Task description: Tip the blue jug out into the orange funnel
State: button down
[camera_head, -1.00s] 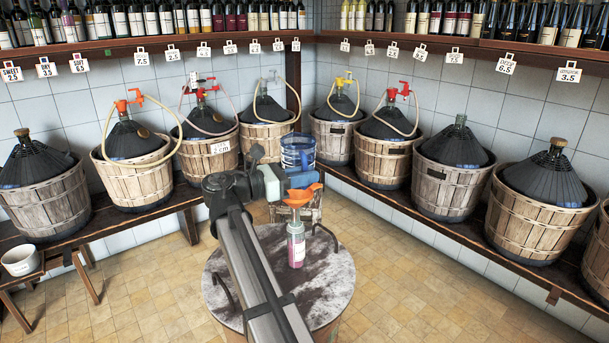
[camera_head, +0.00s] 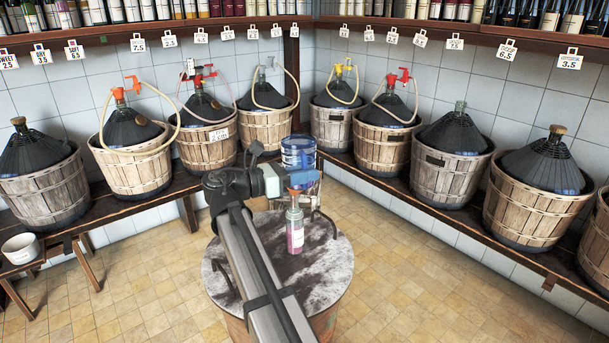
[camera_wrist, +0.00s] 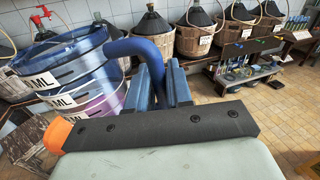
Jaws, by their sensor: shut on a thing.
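The blue see-through jug (camera_head: 298,150) looks close to upright above the round table, in front of the corner. My gripper (camera_wrist: 162,75) is shut on its curved blue handle (camera_wrist: 138,48). In the wrist view the jug (camera_wrist: 88,62) fills the left side, with ML marks and a purple-pink tint low inside. A clear bottle (camera_head: 295,232) with pink contents stands below on the table.
The round grey-stained table (camera_head: 325,265) has bare room around the bottle, with dark curved brackets at its rim. Basketed demijohns (camera_head: 452,160) with taps and hoses line benches along both walls. A white pot (camera_head: 20,248) stands at far left.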

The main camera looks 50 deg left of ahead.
aim_at(304, 157)
jog(key=shift+s+d+r+n, duration=0.1)
jog(key=shift+d+r+n, duration=0.05)
jog(key=shift+r+n, duration=0.45)
jog(key=shift+r+n+g, duration=0.3)
jog(key=shift+r+n, duration=0.6)
jog(key=shift+r, duration=0.05)
jog(key=shift+a+r+n+g, duration=0.25)
jog(key=shift+r+n+g, duration=0.15)
jog(key=shift+r+n, duration=0.55)
jog(key=n, duration=0.1)
jog(key=w+a+n, duration=0.1)
jog(key=shift+a+r+n, duration=0.1)
jog(key=shift+r+n, duration=0.25)
jog(key=shift+w+a+r+n+g+h, duration=0.1)
jog(key=shift+w+a+n+g+h, duration=0.1)
jog(key=shift+a+n, duration=0.25)
jog(key=shift+w+a+r+n+g+h, duration=0.1)
jog(key=shift+w+a+n+g, duration=0.15)
jog(key=shift+n, duration=0.2)
jog(key=shift+w+a+n, duration=0.15)
jog(key=shift+a+n, duration=0.3)
jog(key=shift+n, duration=0.05)
